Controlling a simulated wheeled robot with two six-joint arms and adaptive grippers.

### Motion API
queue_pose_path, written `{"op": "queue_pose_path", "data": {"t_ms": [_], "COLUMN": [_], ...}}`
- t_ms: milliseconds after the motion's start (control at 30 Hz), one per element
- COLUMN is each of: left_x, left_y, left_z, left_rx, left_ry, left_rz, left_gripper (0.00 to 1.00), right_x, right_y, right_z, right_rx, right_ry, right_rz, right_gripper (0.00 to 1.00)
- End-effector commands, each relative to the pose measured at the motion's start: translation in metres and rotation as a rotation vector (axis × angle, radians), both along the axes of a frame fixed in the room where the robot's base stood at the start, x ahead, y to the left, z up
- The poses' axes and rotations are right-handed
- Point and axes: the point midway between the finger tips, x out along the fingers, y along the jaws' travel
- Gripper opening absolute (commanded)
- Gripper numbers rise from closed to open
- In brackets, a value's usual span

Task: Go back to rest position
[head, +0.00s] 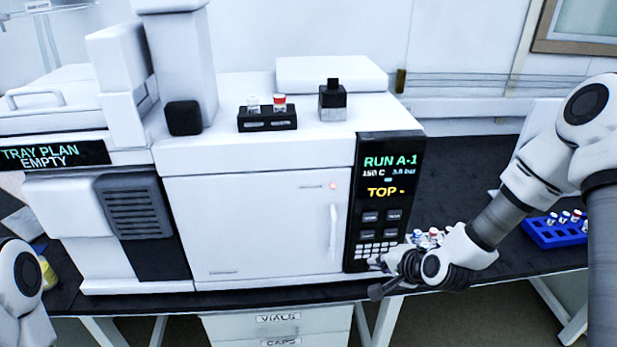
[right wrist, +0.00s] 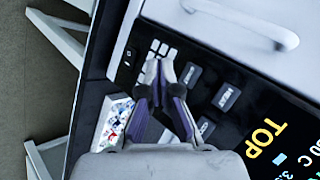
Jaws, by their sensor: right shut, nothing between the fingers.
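My right gripper (head: 376,278) is in front of the lower part of the machine's black control panel (head: 391,150), near its white keypad (head: 376,249). In the right wrist view the fingers of this gripper (right wrist: 160,70) are closed together and empty, just in front of the keypad (right wrist: 164,48). I cannot tell whether the tips touch the panel. The panel reads "RUN A-1" and "TOP -". Part of my left arm shows at the lower left edge of the head view, but its gripper is out of frame.
The white chromatography machine (head: 255,215) stands on a dark bench. A blue vial rack (head: 556,234) stands at right, beyond my right arm. Drawers (head: 275,332) are below the bench.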

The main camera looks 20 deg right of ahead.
Motion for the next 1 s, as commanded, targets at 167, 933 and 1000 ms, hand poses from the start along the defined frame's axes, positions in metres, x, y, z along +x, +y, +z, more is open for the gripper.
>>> {"op": "queue_pose_path", "data": {"t_ms": [167,933,1000], "left_x": [0.0,0.0,0.0], "left_y": [0.0,0.0,0.0], "left_z": [-0.001,-0.006,-0.006], "left_rx": [0.0,0.0,0.0], "left_ry": [0.0,0.0,0.0], "left_rz": [0.0,0.0,0.0], "left_gripper": [0.4,0.4,0.4], "right_x": [-0.009,-0.262,-0.262], "right_y": [0.002,0.082,0.082], "right_z": [-0.018,-0.204,-0.204], "right_rx": [-0.009,-0.609,-0.608], "right_ry": [0.04,0.663,0.663], "right_rz": [0.009,1.089,1.087], "right_gripper": [0.0,0.0,0.0]}}
